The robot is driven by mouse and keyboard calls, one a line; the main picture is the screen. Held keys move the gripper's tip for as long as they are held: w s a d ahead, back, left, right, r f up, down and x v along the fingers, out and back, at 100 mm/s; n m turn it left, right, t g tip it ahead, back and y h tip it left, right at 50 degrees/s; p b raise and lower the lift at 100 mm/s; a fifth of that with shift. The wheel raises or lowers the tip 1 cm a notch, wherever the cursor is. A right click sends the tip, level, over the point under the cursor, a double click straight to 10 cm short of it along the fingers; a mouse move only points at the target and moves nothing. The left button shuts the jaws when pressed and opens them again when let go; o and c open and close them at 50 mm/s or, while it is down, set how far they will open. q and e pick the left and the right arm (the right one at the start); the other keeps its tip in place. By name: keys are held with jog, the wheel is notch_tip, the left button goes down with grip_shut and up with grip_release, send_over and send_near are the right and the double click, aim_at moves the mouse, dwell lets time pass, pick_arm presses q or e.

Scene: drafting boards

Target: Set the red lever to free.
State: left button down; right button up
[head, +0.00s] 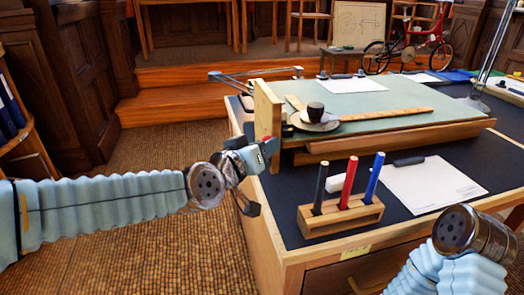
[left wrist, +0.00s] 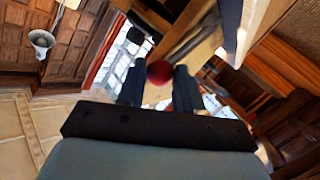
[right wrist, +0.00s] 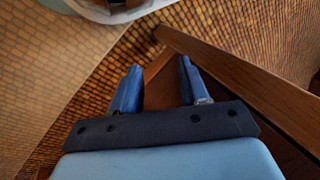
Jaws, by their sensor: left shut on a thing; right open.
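The red lever's round knob (left wrist: 159,71) sits between the two dark fingers of my left gripper (left wrist: 158,85) in the left wrist view. In the head view my left gripper (head: 264,152) is at the left side of the drafting board (head: 400,107), against its upright wooden side panel (head: 267,112). A bit of red (head: 270,147) shows at its tip. The gripper is shut on the knob. The lever's arm and any marks for its settings are hidden or too small to read. My right gripper (right wrist: 158,88) is open and empty in the right wrist view.
In front are a pencil block (head: 340,214) with black, red and blue pencils, and a white sheet (head: 432,184). Floor at left is clear.

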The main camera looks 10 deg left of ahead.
pick_arm(q)
jog(key=shift+d+r, duration=0.2)
jog(key=shift+d, duration=0.2)
jog(key=c, duration=0.8)
grip_release()
jog(key=shift+d, duration=0.15)
jog(key=shift+o, duration=0.2)
jog(key=shift+f, duration=0.2)
jog(key=shift+w, duration=0.1)
jog(key=v, duration=1.4)
jog(key=shift+w, duration=0.15)
jog(key=shift+c, duration=0.3)
